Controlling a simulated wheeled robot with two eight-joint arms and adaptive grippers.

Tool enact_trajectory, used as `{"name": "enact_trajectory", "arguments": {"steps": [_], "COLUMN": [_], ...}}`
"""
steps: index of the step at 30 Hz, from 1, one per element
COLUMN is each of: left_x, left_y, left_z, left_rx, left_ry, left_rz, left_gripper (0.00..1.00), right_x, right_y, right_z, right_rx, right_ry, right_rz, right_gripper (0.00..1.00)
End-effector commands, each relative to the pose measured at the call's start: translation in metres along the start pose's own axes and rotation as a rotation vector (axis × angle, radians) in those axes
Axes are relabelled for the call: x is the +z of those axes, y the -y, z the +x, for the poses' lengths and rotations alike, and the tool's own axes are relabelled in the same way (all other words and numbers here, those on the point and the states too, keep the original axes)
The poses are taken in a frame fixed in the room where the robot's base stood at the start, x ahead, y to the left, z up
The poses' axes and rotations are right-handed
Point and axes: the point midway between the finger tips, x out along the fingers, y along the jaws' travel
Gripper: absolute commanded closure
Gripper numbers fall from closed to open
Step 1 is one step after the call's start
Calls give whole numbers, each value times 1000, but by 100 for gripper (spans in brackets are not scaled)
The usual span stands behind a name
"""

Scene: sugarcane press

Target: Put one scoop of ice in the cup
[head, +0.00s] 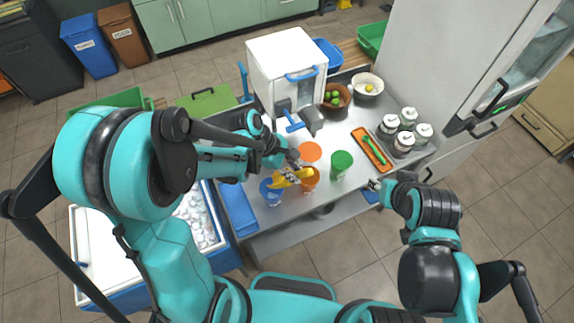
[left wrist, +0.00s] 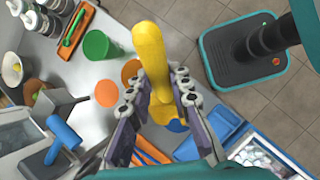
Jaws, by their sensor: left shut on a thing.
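My left gripper (head: 289,164) is shut on a yellow scoop (head: 288,178) and holds it over the front of the counter. In the left wrist view the scoop (left wrist: 148,48) sticks out between the fingers (left wrist: 158,92); I cannot tell whether ice is in it. An orange cup (head: 310,182) stands just right of the scoop, partly hidden by it. A blue cup (head: 270,195) stands to the left and a green cup (head: 341,164) to the right. Ice (head: 199,218) lies in a cooler at the left. My right gripper (head: 374,185) is by the counter's front right; its fingers are too small to judge.
A white press machine (head: 287,68) with a blue handle stands at the back. An orange tray (head: 372,150) with a green tool, several jars (head: 403,145) and two fruit bowls (head: 336,98) are on the right. An orange disc (head: 309,152) lies behind the cups. A blue tray (head: 238,209) is beside the cooler.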

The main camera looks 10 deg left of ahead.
Motion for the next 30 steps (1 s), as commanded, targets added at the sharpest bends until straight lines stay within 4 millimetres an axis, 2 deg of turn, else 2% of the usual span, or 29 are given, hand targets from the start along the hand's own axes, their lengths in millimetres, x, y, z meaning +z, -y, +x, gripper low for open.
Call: {"name": "enact_trajectory", "arguments": {"steps": [12,24,30], "left_x": [5,29,31], "left_y": [1,9,9], "left_z": [4,34,37], "left_rx": [3,22,31], "left_ry": [-38,-328,-379], "left_rz": [9,70,74], "left_gripper": [100,100,100], "right_x": [-1,2,2], "right_y": [0,0,0], "right_z": [-1,2,3], "right_rx": [0,0,0], "right_ry": [0,0,0], "right_rz": [0,0,0], "right_gripper": [60,60,60]}}
